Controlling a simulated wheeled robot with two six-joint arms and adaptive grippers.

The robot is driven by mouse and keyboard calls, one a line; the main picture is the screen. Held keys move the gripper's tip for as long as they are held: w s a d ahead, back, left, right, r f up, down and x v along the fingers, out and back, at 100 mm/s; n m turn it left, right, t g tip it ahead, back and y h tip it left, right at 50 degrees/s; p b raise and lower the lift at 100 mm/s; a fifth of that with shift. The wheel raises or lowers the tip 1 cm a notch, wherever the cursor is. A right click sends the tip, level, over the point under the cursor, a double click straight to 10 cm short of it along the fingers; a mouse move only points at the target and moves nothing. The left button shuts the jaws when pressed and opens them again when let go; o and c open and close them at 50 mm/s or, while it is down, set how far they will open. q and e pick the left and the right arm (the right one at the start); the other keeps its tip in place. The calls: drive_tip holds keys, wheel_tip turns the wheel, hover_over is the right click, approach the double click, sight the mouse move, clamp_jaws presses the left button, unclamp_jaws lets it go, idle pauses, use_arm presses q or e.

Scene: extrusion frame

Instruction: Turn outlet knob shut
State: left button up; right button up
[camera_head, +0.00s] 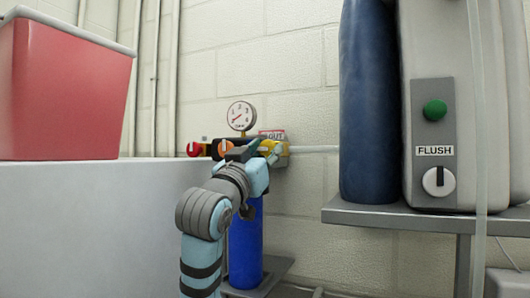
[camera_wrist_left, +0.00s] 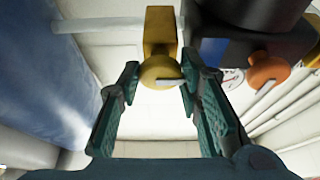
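The yellow outlet knob (camera_head: 267,146) sits under the OUT label (camera_head: 273,135) on the manifold, partly hidden behind my left gripper (camera_head: 268,163) in the head view. In the left wrist view the round yellow knob (camera_wrist_left: 160,71) has a pale pointer bar lying nearly sideways. My left gripper (camera_wrist_left: 160,78) is open, with one teal finger on each side of the knob. Gaps show between both fingers and the knob, and I see no clear contact. My right gripper is in neither view.
An orange knob (camera_head: 225,147) and a red knob (camera_head: 193,149) sit left of the outlet, below a round gauge (camera_head: 241,115). A blue cylinder (camera_head: 245,245) stands below. A dark blue tank (camera_head: 368,110) and FLUSH panel (camera_head: 434,145) stand right. A red bin (camera_head: 60,95) is left.

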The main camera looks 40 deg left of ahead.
use_arm(q)
drive_tip(key=c, duration=0.4)
drive_tip(key=shift+o, duration=0.2)
drive_tip(key=shift+m+h, duration=0.4)
drive_tip(key=shift+m, duration=0.2)
drive_tip(key=m+h+p, duration=0.1)
drive_tip(key=m, duration=0.1)
drive_tip(key=m+h+p, duration=0.1)
drive_tip(key=m, duration=0.2)
drive_tip(key=shift+a+r+t+h+p, duration=0.2)
drive_tip(key=shift+t+h+p, duration=0.1)
drive_tip(key=shift+h, duration=0.1)
drive_tip(key=m+h+p, duration=0.1)
drive_tip(key=m, duration=0.3)
drive_tip(key=shift+s+h, duration=0.1)
drive_tip(key=shift+h, duration=0.3)
drive_tip(key=m+g+h, duration=0.1)
drive_tip(key=m, duration=0.2)
drive_tip(key=m+g+h, duration=0.1)
drive_tip(key=m, duration=0.2)
drive_tip(key=shift+a+m+h, duration=0.1)
drive_tip(key=shift+m+h, duration=0.2)
drive_tip(key=shift+m, duration=0.1)
drive_tip(key=m, duration=0.2)
drive_tip(key=m+g, duration=0.2)
drive_tip(key=m, duration=0.1)
drive_tip(key=shift+r+m+h, duration=0.25)
drive_tip(key=shift+m+h, duration=0.05)
